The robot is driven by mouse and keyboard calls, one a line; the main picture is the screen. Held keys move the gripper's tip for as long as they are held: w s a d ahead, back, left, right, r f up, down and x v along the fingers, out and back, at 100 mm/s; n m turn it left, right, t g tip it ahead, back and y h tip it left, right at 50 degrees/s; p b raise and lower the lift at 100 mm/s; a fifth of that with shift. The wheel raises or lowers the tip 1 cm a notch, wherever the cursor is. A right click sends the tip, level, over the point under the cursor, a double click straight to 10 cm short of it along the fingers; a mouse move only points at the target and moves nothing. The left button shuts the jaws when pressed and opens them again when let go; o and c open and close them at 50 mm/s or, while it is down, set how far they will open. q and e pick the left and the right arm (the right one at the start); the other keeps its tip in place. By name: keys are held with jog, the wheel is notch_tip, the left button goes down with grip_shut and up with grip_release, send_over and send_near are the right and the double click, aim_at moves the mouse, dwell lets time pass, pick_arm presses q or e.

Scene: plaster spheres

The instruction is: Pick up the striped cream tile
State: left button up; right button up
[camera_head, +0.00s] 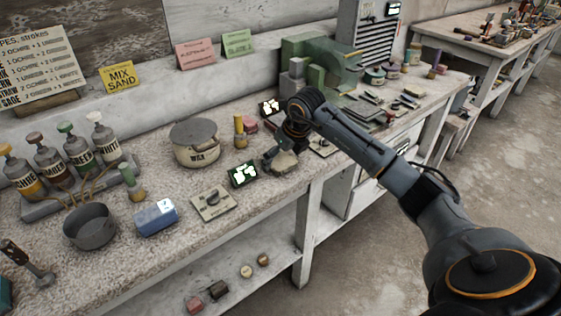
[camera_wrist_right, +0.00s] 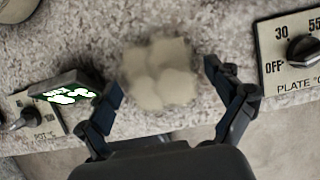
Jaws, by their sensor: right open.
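My right gripper (camera_head: 279,157) is low over the front part of the workbench in the head view. In the right wrist view the right gripper (camera_wrist_right: 163,84) is open, with its two dark fingers apart. A pale cream piece (camera_wrist_right: 159,73) lies ahead of and between the fingertips in that view, with bare bench around it. It is blurred and lobed, and I cannot make out stripes or be sure that it is the striped cream tile. The cream piece (camera_head: 285,164) also shows at the gripper in the head view, partly hidden. My left gripper is not in view.
A lit display (camera_head: 243,174) and a dial plate (camera_head: 213,203) stand left of the gripper. Another dial plate (camera_wrist_right: 290,50) is close on the right in the wrist view. A wax pot (camera_head: 195,146) stands farther left. The bench's front edge is near.

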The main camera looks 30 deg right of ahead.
jog(key=c, duration=1.4)
jog(key=shift+r, duration=0.1)
